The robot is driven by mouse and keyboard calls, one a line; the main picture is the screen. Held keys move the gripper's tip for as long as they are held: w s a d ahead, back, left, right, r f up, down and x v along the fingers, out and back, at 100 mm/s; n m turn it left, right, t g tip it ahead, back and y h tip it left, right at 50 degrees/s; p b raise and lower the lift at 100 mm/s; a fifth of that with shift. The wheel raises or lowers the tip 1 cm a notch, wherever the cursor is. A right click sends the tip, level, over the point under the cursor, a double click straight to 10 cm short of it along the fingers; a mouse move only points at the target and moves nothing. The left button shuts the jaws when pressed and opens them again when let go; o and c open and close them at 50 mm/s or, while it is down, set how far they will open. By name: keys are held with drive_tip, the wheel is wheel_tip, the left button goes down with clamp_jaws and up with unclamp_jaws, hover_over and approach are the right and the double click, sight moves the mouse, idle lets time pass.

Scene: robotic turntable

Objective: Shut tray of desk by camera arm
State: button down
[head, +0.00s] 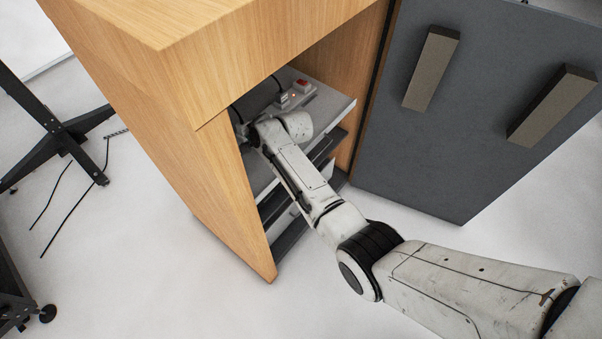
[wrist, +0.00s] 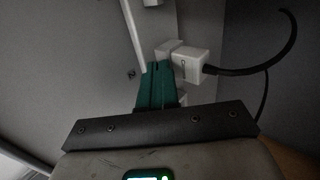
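The wooden desk (head: 190,130) stands with its front opening facing me. Inside its upper part a grey tray (head: 335,104) juts out towards the opening, carrying a small box with a red switch (head: 302,86). My arm reaches into the opening over the tray's left side. My gripper's fingers are hidden in the head view. In the wrist view my gripper (wrist: 157,68) shows two teal fingers side by side, with no clear gap. Their tips are close to a white block (wrist: 188,60) with a black cable; I cannot tell whether they touch it.
Darker shelves (head: 318,150) lie below the tray inside the desk. A grey door panel (head: 470,110) with two blocky handles stands open on the right. A black stand (head: 55,130) with thin cables is on the floor at left. White floor is clear in front.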

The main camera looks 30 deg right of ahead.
sight(245, 127)
drive_tip(key=w+b, duration=0.1)
drive_tip(key=w, duration=0.1)
drive_tip(key=w+a+b, duration=0.1)
drive_tip(key=w, duration=0.1)
drive_tip(key=shift+w+a+f+b, duration=0.15)
drive_tip(key=shift+a+b, duration=0.05)
drive_tip(key=shift+b, duration=0.1)
drive_tip(key=shift+w+a+r, duration=0.1)
drive_tip(key=shift+w+r, duration=0.15)
drive_tip(key=shift+r, duration=0.1)
drive_tip(key=shift+r, duration=0.1)
drive_tip(key=shift+s, duration=0.2)
drive_tip(key=s+p, duration=0.1)
drive_tip(key=s+d+p, duration=0.1)
drive_tip(key=s, duration=0.1)
drive_tip(key=s+d+r+p, duration=0.1)
drive_tip(key=s, duration=0.1)
drive_tip(key=shift+s, duration=0.1)
drive_tip(key=p+v, duration=0.2)
drive_tip(key=v, duration=0.5)
drive_tip(key=shift+s+r, duration=0.25)
drive_tip(key=shift+s, duration=0.1)
